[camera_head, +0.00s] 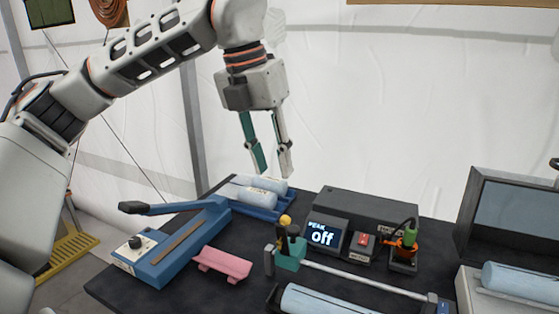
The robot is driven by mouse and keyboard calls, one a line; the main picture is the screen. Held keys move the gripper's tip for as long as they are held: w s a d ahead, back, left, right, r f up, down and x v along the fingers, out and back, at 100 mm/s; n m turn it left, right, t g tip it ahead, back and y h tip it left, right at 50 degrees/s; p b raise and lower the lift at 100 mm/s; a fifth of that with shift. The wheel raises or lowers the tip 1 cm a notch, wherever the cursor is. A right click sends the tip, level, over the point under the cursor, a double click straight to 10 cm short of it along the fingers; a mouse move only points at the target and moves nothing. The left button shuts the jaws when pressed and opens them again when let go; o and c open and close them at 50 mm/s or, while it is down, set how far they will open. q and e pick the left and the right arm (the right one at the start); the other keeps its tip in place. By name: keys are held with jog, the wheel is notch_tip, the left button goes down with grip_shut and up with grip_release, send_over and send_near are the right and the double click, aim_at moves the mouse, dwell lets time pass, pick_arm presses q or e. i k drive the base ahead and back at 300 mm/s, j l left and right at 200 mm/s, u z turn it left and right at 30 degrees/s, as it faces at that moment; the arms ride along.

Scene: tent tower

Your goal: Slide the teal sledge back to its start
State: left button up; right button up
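The teal sledge (291,256) sits at the left end of a thin metal rail (350,277), close beside a grey end block (269,261). A dark part with a yellow knob (285,221) stands up from the sledge. The rail runs right and toward the front, to another end block (431,303). My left gripper (273,173) hangs in the air above the back of the table, pointing down. My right gripper is not in view.
A blue lever device (170,245) and a pink rest (222,264) stand left of the sledge. Blue trays with pale rolls lie behind and in front.

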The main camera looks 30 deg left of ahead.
aim_at(298, 246)
jog(key=k, duration=1)
